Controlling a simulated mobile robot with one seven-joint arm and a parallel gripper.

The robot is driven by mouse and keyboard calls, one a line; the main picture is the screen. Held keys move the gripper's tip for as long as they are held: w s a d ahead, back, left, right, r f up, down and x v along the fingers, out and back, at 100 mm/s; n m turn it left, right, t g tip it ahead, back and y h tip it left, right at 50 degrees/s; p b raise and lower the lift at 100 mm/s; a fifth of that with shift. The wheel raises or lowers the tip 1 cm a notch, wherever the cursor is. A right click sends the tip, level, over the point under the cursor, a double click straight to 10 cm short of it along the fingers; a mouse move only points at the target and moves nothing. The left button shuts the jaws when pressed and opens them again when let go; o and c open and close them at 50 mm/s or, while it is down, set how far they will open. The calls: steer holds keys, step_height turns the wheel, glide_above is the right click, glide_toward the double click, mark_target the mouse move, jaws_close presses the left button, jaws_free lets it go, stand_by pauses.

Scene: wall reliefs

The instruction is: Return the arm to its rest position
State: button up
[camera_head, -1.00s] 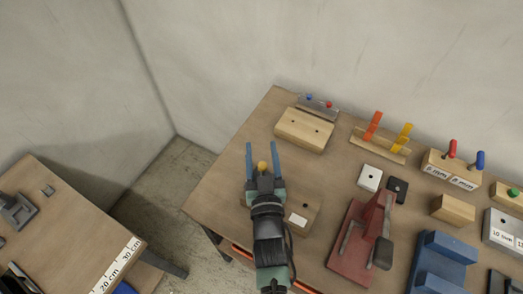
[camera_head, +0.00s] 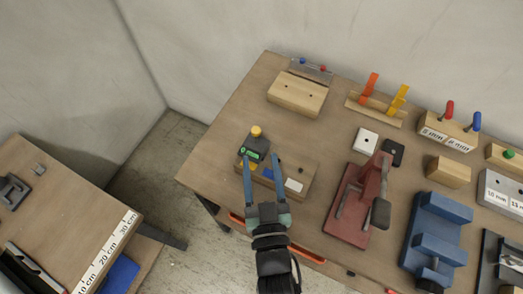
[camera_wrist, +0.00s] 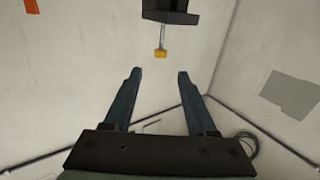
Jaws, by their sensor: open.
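My gripper (camera_head: 262,160) is open, with two blue fingers pointing away from me over the near left part of the workbench (camera_head: 222,158). Nothing is between its fingers. A dark device with a yellow knob (camera_head: 256,131) and a small green display stands on a wooden block (camera_head: 307,171) just beyond the fingertips.
A red press (camera_head: 347,222) and a blue block fixture (camera_head: 434,235) stand right of my arm. Wooden holders with coloured pegs (camera_head: 448,131) line the back. A second table (camera_head: 60,215) with a ruler is at the left, across a floor gap. Walls close off the back.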

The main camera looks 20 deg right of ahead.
steer(key=shift+s+a, duration=0.1)
steer(key=shift+s, duration=0.25)
stand_by(0.3)
steer(key=w+a+r+n+t+y, duration=0.1)
steer(key=w+r+t, duration=0.35)
steer(key=r, duration=1.05)
steer(key=w+a+r+t, duration=0.1)
steer(key=w+r, duration=0.7)
steer(key=r, duration=0.6)
steer(key=s+a+r+n+t+y, duration=0.1)
steer(key=s+a+r, duration=0.2)
steer(key=r, duration=0.6)
steer(key=s+a+r+t+y, duration=0.2)
steer(key=s+a+r, duration=0.1)
steer(key=r, duration=0.6)
steer(key=s+a+r+n+t+y, duration=0.1)
steer(key=s+a+r, duration=0.2)
steer(key=r, duration=0.6)
steer(key=shift+a+r+n+t+y, duration=0.15)
steer(key=shift+r+n+t+y, duration=0.1)
steer(key=shift+n+t+y, duration=0.1)
steer(key=shift+s+f, duration=0.1)
